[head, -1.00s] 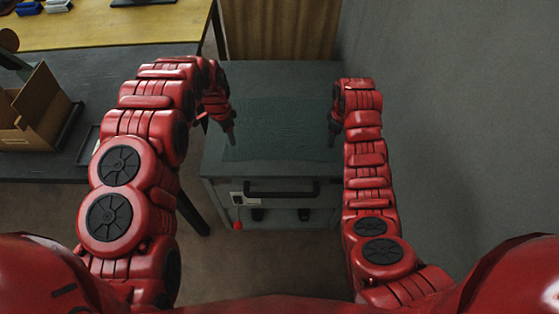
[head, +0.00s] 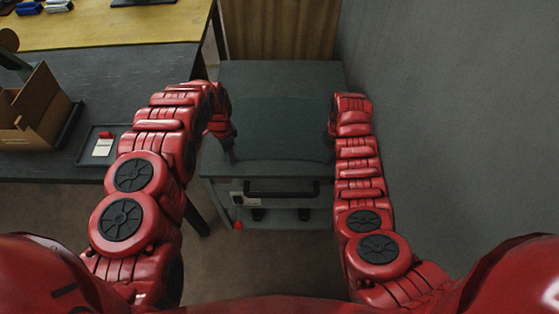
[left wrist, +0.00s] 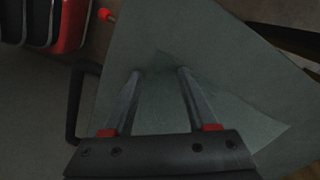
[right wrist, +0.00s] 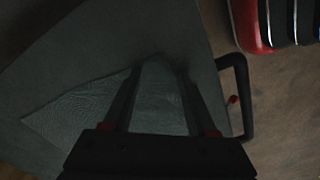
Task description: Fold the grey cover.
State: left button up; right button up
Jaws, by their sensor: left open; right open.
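The grey cover (head: 285,128) lies on top of the grey cabinet (head: 280,75) and nearly matches it in colour. My left gripper (head: 233,158) is at the cover's near left corner. In the left wrist view its open fingers (left wrist: 158,74) point down at a corner of the cover (left wrist: 235,115). My right gripper is largely hidden behind its own arm at the cover's right side in the head view. In the right wrist view its open fingers (right wrist: 160,73) are over a corner of the cover (right wrist: 80,108). Contact with the cloth cannot be told.
The cabinet's front has a black handle (head: 282,189) and a red knob (head: 238,225). A grey wall (head: 450,120) stands close on the right. A dark table (head: 120,80) on the left holds a cardboard box (head: 35,105) and a small tray (head: 88,157).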

pick_arm(q)
jog(key=shift+f+b, duration=0.25)
jog(key=shift+b, duration=0.05)
pick_arm(e)
jog(key=shift+f, duration=0.25)
pick_arm(q)
jog(key=shift+r, duration=0.15)
jog(key=shift+c, duration=0.4)
pick_arm(e)
jog(key=shift+r, duration=0.15)
jog(key=shift+c, duration=0.4)
pick_arm(q)
jog(key=shift+s, duration=0.1)
grip_shut()
pick_arm(e)
grip_shut()
jog(key=shift+r, duration=0.1)
